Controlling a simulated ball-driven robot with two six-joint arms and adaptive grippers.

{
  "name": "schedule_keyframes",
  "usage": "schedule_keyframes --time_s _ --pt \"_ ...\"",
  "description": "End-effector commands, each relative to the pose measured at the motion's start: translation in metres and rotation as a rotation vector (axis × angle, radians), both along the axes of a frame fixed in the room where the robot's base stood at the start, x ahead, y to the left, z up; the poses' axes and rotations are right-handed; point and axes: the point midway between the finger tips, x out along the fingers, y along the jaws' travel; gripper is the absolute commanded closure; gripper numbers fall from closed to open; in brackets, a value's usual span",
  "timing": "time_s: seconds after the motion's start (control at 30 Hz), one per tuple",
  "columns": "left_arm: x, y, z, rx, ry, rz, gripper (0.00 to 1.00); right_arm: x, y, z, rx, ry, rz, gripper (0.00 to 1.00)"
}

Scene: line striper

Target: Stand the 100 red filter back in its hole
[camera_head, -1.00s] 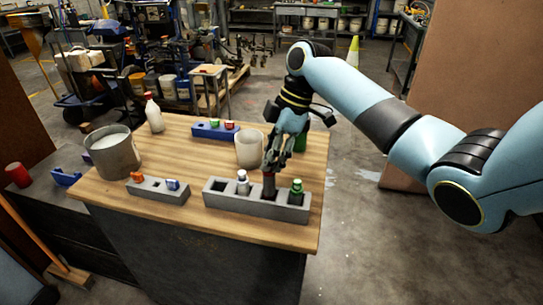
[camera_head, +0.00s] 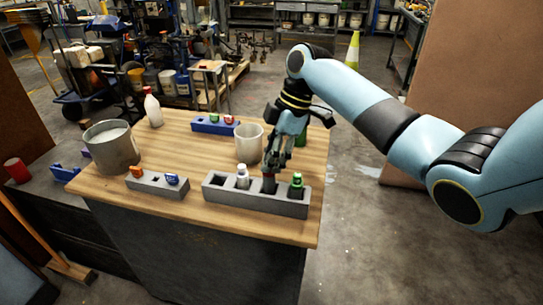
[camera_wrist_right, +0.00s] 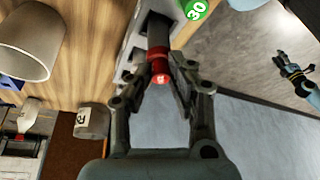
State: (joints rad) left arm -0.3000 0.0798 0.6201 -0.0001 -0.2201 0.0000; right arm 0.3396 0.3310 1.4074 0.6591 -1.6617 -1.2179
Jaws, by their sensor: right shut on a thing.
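The red filter has a red cap (camera_wrist_right: 159,68) and a dark body, seen in the right wrist view. It also shows in the head view (camera_head: 269,184), upright at the third hole of the long grey block (camera_head: 235,198). Its lower end is at or inside the hole; the depth is hard to tell. My right gripper (camera_head: 270,168) is shut on the red cap from above. Its fingers flank the cap in the wrist view (camera_wrist_right: 160,84). My left gripper (camera_wrist_right: 293,70) is small at the right of the wrist view, over the floor, fingers apart and empty.
A green-capped filter (camera_head: 296,186) stands right of the red one and a white-capped one (camera_head: 243,177) left. A white cup (camera_head: 249,144) and blue rack (camera_head: 215,124) stand behind. A small grey block (camera_head: 157,185) and metal bucket (camera_head: 112,147) are left.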

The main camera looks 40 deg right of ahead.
Motion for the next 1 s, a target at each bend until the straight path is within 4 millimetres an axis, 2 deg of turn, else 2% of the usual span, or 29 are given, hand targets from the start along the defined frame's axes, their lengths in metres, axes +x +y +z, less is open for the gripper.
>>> schedule_keyframes --time_s 0.37,1.0 --pt "-0.0001 -0.0002 -0.0041 0.0 0.0 0.0 0.6 -0.0001 0.0001 -0.0097 0.0 0.001 0.0 1.0" --pt "0.0 -0.0001 -0.0048 0.0 0.0 0.0 0.6 -0.0001 0.0 -0.0114 0.0 0.0 0.0 1.0"
